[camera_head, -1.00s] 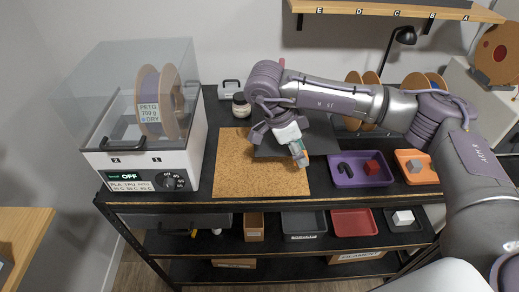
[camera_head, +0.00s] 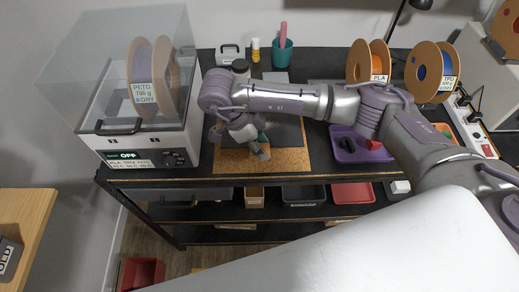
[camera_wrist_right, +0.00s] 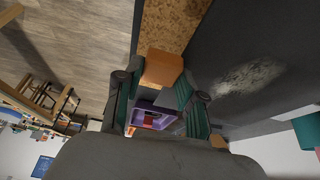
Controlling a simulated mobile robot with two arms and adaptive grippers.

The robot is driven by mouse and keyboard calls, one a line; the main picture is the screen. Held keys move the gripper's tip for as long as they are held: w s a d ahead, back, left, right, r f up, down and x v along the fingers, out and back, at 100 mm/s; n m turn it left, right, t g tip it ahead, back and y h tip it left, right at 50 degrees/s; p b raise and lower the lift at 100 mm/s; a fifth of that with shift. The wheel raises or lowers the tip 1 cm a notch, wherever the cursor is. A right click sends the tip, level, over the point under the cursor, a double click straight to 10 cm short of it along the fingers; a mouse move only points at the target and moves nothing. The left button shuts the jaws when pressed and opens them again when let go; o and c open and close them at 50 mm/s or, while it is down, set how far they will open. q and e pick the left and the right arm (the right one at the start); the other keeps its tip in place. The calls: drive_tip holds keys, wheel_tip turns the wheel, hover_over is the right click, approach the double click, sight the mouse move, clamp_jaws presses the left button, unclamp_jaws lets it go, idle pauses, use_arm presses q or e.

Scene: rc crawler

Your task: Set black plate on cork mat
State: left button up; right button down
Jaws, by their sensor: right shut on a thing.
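The cork mat (camera_head: 236,162) lies near the front left of the bench, beside the dryer. The black plate (camera_head: 286,134) is over the mat's back part; cork shows in front of it and in a thin strip on its right. My right gripper (camera_head: 260,148) is at the plate's front edge, shut on it. In the right wrist view the plate (camera_wrist_right: 250,40) is a dark sheet with a pale smudge, beside the cork (camera_wrist_right: 172,22). Whether the plate touches the mat is unclear. My left gripper is out of view.
The filament dryer (camera_head: 150,140) stands left of the mat. A purple tray (camera_head: 345,150) is to the right. Spools (camera_head: 368,62) are at the back right. Bins fill the shelf below.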

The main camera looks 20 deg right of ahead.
drive_tip(key=shift+a+f, duration=0.2)
wheel_tip(320, 180, down, 3)
drive_tip(key=shift+s+p, duration=0.15)
drive_tip(key=shift+p, duration=0.45)
drive_tip(key=shift+f, duration=0.45)
drive_tip(key=c, duration=0.7)
unclamp_jaws()
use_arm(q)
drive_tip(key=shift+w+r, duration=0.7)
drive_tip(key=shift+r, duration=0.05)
